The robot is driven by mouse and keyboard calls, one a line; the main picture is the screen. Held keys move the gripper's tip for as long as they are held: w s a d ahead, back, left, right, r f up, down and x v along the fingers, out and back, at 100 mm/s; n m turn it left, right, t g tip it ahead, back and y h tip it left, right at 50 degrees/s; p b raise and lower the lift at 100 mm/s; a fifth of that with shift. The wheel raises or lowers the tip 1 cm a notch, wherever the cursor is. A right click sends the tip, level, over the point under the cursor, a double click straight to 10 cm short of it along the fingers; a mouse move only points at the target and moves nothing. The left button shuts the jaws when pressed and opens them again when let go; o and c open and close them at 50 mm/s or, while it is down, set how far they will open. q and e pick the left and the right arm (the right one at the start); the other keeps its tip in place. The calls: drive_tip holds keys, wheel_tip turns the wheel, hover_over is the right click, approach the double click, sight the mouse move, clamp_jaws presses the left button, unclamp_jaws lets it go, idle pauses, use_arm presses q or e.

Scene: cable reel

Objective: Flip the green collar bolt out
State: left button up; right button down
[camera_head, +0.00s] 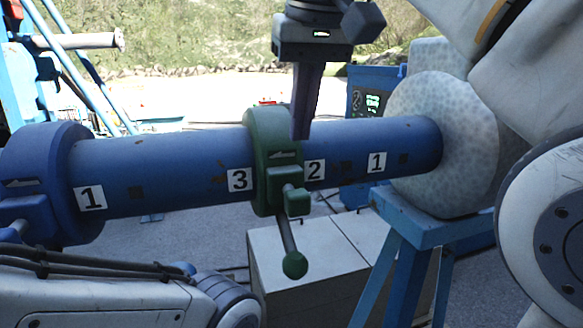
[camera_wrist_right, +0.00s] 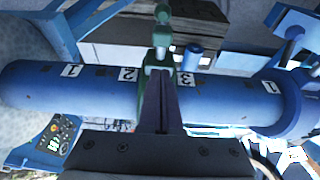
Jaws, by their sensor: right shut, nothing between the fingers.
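A green collar (camera_head: 262,150) sits around the blue shaft (camera_head: 165,172) between the labels 3 and 2. Its green bolt block (camera_head: 296,200) is on the front side, and a rod hangs down from it, slightly tilted, to a green ball knob (camera_head: 294,265). In the right wrist view the collar (camera_wrist_right: 147,98) and the bolt's knob (camera_wrist_right: 162,12) also show. My right gripper (camera_head: 299,136) points down, shut and empty, its purple fingers at the collar's right side in the head view. I cannot tell whether they touch it. My left gripper is out of view.
A larger blue collar (camera_head: 38,170) holds the shaft's left end. A pale speckled disc (camera_head: 462,140) and a blue stand (camera_head: 410,232) are at the right. Pale boxes (camera_head: 290,262) stand below the shaft. A gauge panel (camera_head: 372,98) is behind it.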

sight(274, 178)
drive_tip(key=shift+f, duration=0.4)
drive_tip(key=d+b+x, duration=0.1)
drive_tip(key=b+x, duration=0.1)
drive_tip(key=x, duration=0.7)
drive_tip(key=shift+a, duration=0.5)
drive_tip(key=shift+w, duration=0.1)
